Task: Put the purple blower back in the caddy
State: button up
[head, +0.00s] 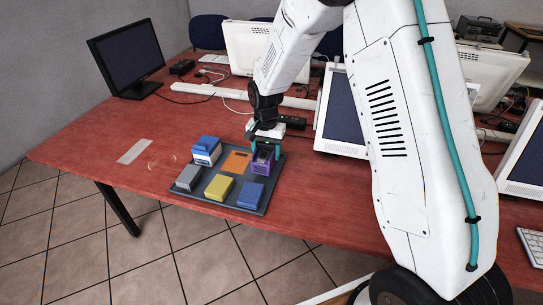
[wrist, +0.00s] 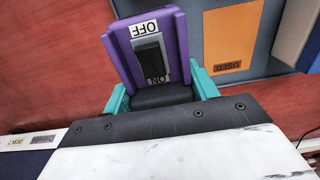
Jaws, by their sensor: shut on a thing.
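The purple blower (head: 262,161) has a dark switch panel marked OFF and ON, clear in the wrist view (wrist: 118,52). My gripper (head: 264,148) has its teal fingers on either side of the blower and is shut on it; the fingers also show in the wrist view (wrist: 160,92). The caddy (head: 275,184) is a dark grey tray on the red table; part of it shows in the wrist view (wrist: 268,66). The blower is at the caddy's back right corner. I cannot tell whether it rests on the caddy floor or hangs just above it.
The caddy also holds a blue-and-white box (head: 206,151), a grey block (head: 188,178), a yellow block (head: 219,187) and a blue block (head: 251,195). An orange patch marked USED (head: 236,161) lies beside the blower. Monitors (head: 343,112) stand behind and right. The table left is mostly clear.

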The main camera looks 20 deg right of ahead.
jog(key=shift+w, duration=0.55)
jog(key=shift+f, duration=1.75)
jog(key=shift+f, duration=0.15)
jog(key=o, duration=0.9)
